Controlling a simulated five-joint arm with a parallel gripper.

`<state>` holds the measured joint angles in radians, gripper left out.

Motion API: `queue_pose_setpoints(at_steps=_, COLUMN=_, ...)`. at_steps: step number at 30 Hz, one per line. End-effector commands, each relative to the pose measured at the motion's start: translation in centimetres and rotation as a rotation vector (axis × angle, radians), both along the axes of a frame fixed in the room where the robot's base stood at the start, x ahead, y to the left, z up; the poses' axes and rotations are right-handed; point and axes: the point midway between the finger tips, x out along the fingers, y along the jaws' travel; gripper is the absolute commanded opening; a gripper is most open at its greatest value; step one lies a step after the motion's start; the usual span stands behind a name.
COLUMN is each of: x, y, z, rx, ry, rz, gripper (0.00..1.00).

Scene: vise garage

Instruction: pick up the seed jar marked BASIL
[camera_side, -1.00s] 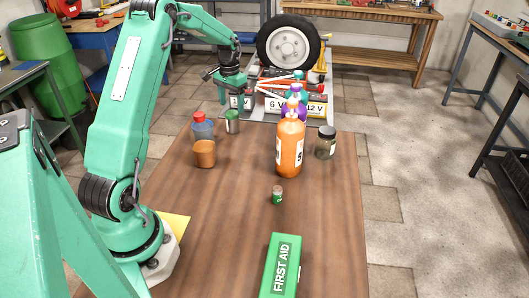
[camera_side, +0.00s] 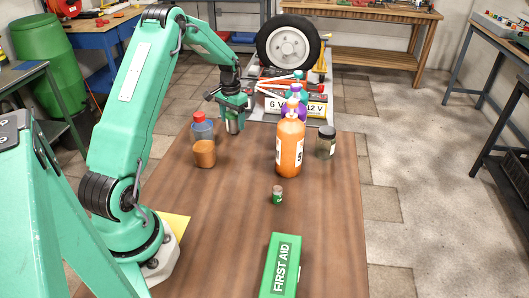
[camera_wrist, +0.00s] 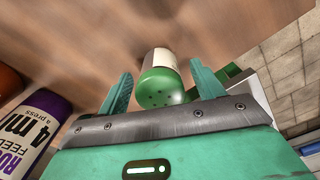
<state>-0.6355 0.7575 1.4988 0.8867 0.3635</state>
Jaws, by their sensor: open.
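A small jar with a green, holed lid and a pale body (camera_wrist: 160,85) stands between the two open fingers of my gripper (camera_wrist: 160,76) in the wrist view. Its lid faces the camera and no label can be read. In the side view the jar (camera_side: 232,125) shows below my gripper (camera_side: 232,104), which covers its top. The fingers are apart, one on each side of the jar; contact cannot be told.
A red-lidded blue jar (camera_side: 203,130) and an orange-brown cup (camera_side: 204,154) stand left of my gripper. An orange pump bottle (camera_side: 290,150) and a dark-lidded jar (camera_side: 326,143) stand to the right. A green first aid box (camera_side: 280,266) lies in front.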

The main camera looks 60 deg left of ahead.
Motion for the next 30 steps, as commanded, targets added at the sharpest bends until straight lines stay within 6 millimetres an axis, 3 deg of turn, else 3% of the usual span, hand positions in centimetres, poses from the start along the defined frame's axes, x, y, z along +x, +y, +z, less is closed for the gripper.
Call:
queue_pose_setpoints(at_steps=18, x=0.03, y=0.01, z=-0.62, rx=0.002, ry=-0.002, rz=0.000, gripper=0.67)
queue_pose_setpoints(at_steps=25, x=0.03, y=0.01, z=-0.61, rx=0.002, ry=-0.002, rz=0.000, gripper=0.22)
queue_pose_setpoints(at_steps=30, x=0.04, y=0.01, z=-0.60, rx=0.002, ry=-0.002, rz=0.000, gripper=0.18)
